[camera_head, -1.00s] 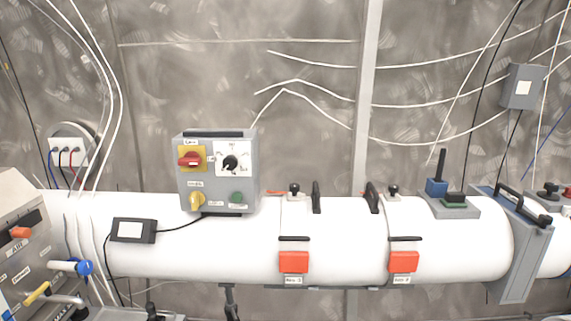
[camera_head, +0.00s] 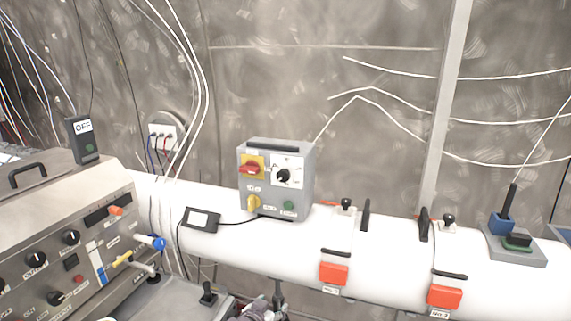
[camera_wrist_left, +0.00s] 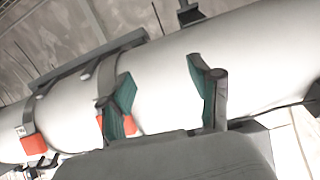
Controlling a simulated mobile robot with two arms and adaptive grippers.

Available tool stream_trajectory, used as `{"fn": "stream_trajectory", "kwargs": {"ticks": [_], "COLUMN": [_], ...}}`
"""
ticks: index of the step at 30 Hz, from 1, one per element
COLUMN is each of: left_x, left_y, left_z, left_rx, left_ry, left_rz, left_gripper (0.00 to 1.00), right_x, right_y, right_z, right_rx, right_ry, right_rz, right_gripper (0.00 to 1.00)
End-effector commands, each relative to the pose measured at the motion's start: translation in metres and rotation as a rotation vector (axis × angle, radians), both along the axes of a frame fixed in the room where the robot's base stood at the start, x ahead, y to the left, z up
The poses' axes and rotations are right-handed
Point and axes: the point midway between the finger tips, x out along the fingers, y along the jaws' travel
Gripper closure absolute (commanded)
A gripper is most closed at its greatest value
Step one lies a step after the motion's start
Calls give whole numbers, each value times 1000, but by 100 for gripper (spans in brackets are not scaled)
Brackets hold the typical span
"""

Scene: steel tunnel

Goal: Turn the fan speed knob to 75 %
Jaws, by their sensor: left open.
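A grey control box (camera_head: 302,200) stands on the white tube in the head view. On its front is a black knob (camera_head: 283,176) on a white dial plate, beside a red switch on a yellow plate (camera_head: 250,168). Below are a yellow knob (camera_head: 254,203) and a green button (camera_head: 289,206). The labels and the black knob's setting are too small to read. My left gripper (camera_wrist_left: 163,88) is open and empty in the wrist view, its teal-padded fingers apart in front of the white tube. It touches no knob there. My right gripper is not in view.
A steel panel (camera_head: 75,245) with several black knobs and levers stands at the left; its labels are unreadable. The white tube (camera_head: 385,255) carries orange-red latches (camera_head: 334,274) and black handles. A small black box (camera_head: 202,219) is cabled to the control box.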

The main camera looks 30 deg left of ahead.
Motion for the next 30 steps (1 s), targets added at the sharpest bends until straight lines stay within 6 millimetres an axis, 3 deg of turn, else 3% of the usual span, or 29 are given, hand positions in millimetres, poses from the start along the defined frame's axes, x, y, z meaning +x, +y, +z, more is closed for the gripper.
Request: {"fn": "stream_trajectory", "kwargs": {"ticks": [1, 3, 6, 10, 13, 17, 30], "left_x": [12, 17, 13, 1, -5, 2, 82], "left_y": [7, 11, 14, 12, 11, 13, 32], "left_z": [73, 147, 233, 303, 328, 336, 337], "left_rx": [10, 15, 23, 31, 34, 35, 35], "left_ry": [-95, -202, -327, -434, -474, -487, -483], "left_rz": [9, 20, 28, 32, 33, 34, 35], "left_gripper": [37, 37, 37, 37, 37, 37, 37], "right_x": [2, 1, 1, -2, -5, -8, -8], "right_y": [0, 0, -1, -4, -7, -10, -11], "right_z": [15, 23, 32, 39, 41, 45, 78], "right_rx": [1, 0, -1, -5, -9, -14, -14], "right_ry": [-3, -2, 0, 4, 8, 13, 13], "right_rz": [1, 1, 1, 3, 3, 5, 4], "right_gripper": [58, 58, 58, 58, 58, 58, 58]}}
